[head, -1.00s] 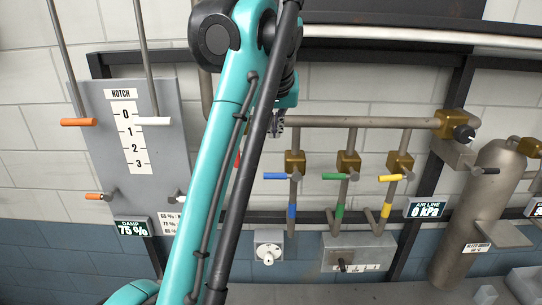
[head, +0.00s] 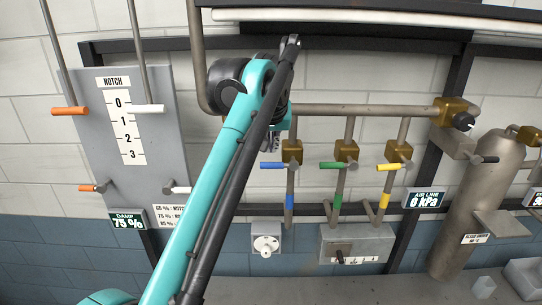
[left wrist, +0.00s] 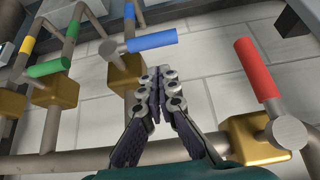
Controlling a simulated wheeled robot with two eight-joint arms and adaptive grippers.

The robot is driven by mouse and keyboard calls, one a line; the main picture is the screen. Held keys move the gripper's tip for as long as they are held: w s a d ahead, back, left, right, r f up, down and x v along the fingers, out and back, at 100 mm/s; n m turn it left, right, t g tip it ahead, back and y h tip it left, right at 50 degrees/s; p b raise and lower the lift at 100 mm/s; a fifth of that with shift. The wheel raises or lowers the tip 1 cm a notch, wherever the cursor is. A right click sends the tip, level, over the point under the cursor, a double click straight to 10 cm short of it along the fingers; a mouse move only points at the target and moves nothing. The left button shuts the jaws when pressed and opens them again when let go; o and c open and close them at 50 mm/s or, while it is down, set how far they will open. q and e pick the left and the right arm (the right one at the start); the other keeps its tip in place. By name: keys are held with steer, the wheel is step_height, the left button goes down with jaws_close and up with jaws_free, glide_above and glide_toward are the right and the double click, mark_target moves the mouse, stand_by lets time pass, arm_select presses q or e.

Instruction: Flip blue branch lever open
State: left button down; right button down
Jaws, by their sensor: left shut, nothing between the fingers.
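The blue lever (head: 272,165) sticks out to the left from its brass valve (head: 292,152), across the upright branch pipe with the blue band (head: 289,202). My left gripper (head: 269,143) is just above the blue lever in the head view, partly hidden by my arm. In the left wrist view the blue lever (left wrist: 151,40) lies beyond the fingertips of my left gripper (left wrist: 153,76). The fingers are together and empty, and look apart from the lever. The red lever (left wrist: 252,68) is to the right in that view. My right gripper is not in view.
Green (head: 334,165) and yellow (head: 388,167) levers stand right of the blue one, under a horizontal pipe (head: 365,110). A notch panel (head: 125,150) with orange and white handles is at left. A tank (head: 480,205) stands at right.

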mark_target(274, 165)
arm_select(q)
steer(key=shift+s+f, duration=0.2)
steer(key=shift+f, duration=0.4)
steer(key=shift+s+f, duration=0.2)
steer(key=shift+f, duration=0.35)
steer(key=shift+w, duration=0.1)
